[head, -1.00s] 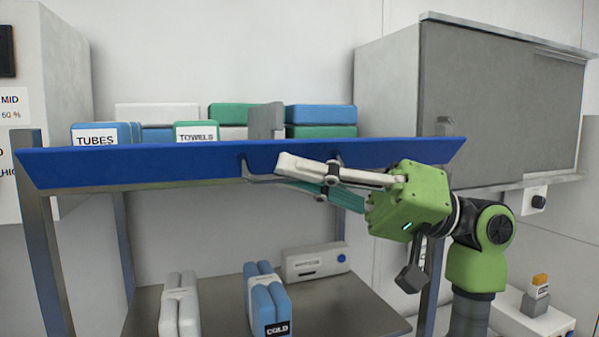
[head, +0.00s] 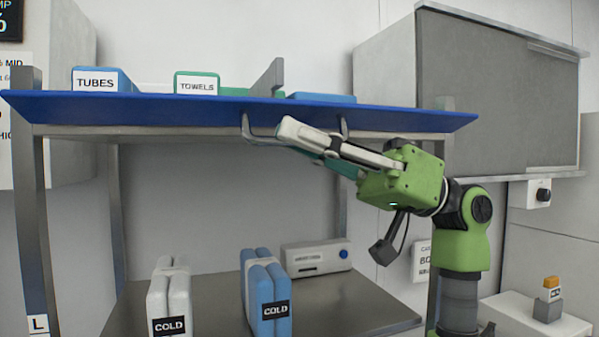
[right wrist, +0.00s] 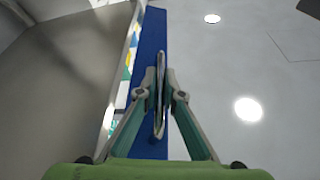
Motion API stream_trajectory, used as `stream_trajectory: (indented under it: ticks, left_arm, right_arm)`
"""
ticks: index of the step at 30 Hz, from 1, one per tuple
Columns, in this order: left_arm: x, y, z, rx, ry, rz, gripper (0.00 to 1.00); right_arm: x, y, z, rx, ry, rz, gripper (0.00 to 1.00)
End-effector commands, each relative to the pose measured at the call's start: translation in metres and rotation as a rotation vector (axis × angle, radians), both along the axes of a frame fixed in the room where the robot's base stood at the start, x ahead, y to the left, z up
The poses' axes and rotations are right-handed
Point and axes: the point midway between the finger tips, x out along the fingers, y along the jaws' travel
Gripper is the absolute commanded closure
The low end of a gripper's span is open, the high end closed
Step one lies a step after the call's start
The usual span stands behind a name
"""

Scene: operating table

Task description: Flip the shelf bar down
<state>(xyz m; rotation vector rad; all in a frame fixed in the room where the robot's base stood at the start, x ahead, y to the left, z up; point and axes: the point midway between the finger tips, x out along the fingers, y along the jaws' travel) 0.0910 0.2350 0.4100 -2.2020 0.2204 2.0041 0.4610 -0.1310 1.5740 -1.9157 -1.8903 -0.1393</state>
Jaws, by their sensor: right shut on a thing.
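The blue shelf bar (head: 180,108) runs along the front of the upper shelf and leans outward, its long upper edge toward me. It also shows as a blue strip in the right wrist view (right wrist: 151,35). A grey loop handle (head: 246,127) hangs at its lower middle. My right gripper (head: 287,130) is shut on this handle, coming from the right. In the right wrist view, the handle (right wrist: 160,90) stands between both fingertips (right wrist: 165,95). The fingers hide part of the handle in the head view. My left gripper is not in view.
Boxes marked TUBES (head: 97,82) and TOWELS (head: 196,84) stand behind the bar beside a grey divider (head: 268,78). COLD packs, white (head: 170,295) and blue (head: 262,290), stand on the lower shelf. A grey cabinet (head: 490,95) hangs at right.

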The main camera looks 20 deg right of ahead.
Motion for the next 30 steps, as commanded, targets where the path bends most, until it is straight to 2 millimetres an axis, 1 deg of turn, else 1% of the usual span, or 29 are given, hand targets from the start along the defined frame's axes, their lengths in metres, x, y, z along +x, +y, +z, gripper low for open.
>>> stream_trajectory:
  ticks: [1, 3, 7, 12, 16, 20, 26, 30]
  left_arm:
    - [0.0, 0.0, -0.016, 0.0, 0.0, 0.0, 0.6]
    - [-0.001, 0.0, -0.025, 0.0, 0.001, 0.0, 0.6]
    - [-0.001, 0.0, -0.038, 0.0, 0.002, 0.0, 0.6]
    - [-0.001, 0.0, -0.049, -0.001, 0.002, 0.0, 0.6]
    - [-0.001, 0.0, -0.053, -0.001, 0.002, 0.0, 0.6]
    - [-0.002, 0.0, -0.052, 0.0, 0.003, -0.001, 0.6]
    - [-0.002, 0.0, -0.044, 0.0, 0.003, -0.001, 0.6]
    - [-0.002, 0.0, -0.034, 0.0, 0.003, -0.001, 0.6]
  right_arm:
    - [0.0, 0.001, -0.01, 0.0, -0.043, 0.004, 1.0]
    - [0.001, 0.001, -0.013, 0.003, -0.109, 0.006, 1.0]
    - [0.003, 0.001, -0.017, 0.007, -0.233, 0.006, 1.0]
    - [0.008, 0.001, -0.023, 0.013, -0.392, 0.007, 1.0]
    - [0.012, 0.002, -0.027, 0.017, -0.516, 0.007, 1.0]
    - [0.016, 0.002, -0.03, 0.021, -0.639, 0.007, 1.0]
    - [0.025, 0.002, -0.034, 0.026, -0.828, 0.007, 1.0]
    - [0.031, 0.002, -0.036, 0.032, -0.962, 0.007, 1.0]
